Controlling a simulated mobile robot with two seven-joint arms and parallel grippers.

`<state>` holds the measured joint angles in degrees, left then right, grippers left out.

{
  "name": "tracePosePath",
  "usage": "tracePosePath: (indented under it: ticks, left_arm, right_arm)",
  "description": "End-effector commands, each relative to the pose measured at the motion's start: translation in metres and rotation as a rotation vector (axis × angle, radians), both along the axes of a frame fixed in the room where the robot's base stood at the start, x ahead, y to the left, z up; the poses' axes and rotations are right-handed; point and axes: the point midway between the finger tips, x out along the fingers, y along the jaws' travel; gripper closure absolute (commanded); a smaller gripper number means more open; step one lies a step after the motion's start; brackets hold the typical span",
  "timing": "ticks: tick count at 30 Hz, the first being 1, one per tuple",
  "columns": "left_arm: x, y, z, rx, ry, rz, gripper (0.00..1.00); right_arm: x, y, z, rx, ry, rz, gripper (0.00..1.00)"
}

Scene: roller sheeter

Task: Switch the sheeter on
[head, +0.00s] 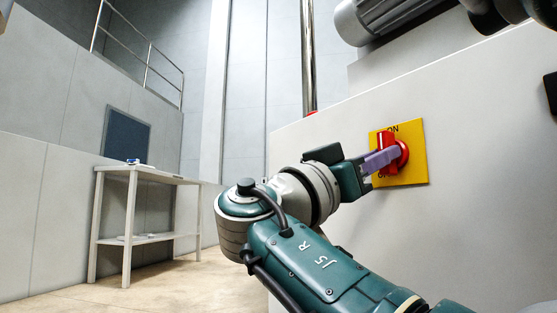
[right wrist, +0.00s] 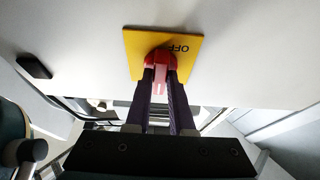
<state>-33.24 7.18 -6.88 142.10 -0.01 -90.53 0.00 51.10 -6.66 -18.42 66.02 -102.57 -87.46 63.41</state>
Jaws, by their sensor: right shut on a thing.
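The sheeter (head: 330,200) is a large white-panelled machine on the right in the head view. On its side is a yellow switch plate (head: 413,167) with a red rotary knob (head: 402,154). "ON" shows at the top of the plate, and lettering below is partly covered. My right gripper (head: 390,158) is shut on the knob's handle. In the right wrist view its two purple fingers (right wrist: 160,82) lie on either side of the red handle (right wrist: 159,68), with "OFF" on the yellow plate (right wrist: 189,52) beyond. My left gripper is not in view.
A pale side table (head: 165,175) with small items on top stands at the left, clear of my arm. A grey motor (head: 390,22) sits above the panel at the top right. A metal post (head: 308,60) rises behind the machine. The floor between table and machine is open.

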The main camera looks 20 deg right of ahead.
Motion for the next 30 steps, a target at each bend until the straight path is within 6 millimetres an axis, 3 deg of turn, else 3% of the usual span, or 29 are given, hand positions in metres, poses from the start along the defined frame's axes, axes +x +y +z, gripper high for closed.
tracePosePath:
  ticks: [9, 10, 18, 26, 30]
  left_arm:
    - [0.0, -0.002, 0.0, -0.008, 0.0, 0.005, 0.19]
    - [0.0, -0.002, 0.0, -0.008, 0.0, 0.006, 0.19]
    - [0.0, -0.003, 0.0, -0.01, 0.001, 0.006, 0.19]
    - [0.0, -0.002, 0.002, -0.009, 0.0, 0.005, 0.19]
    - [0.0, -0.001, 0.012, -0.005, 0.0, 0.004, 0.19]
  right_arm:
    - [-0.001, 0.0, 0.001, 0.001, -0.005, 0.0, 1.0]
    - [-0.001, 0.0, 0.001, 0.001, -0.005, 0.0, 0.77]
    - [0.0, 0.0, 0.0, 0.001, -0.003, 0.0, 0.49]
    - [0.0, 0.002, 0.0, 0.001, -0.001, 0.0, 0.49]
    - [-0.003, 0.017, -0.004, 0.002, 0.004, 0.002, 0.49]
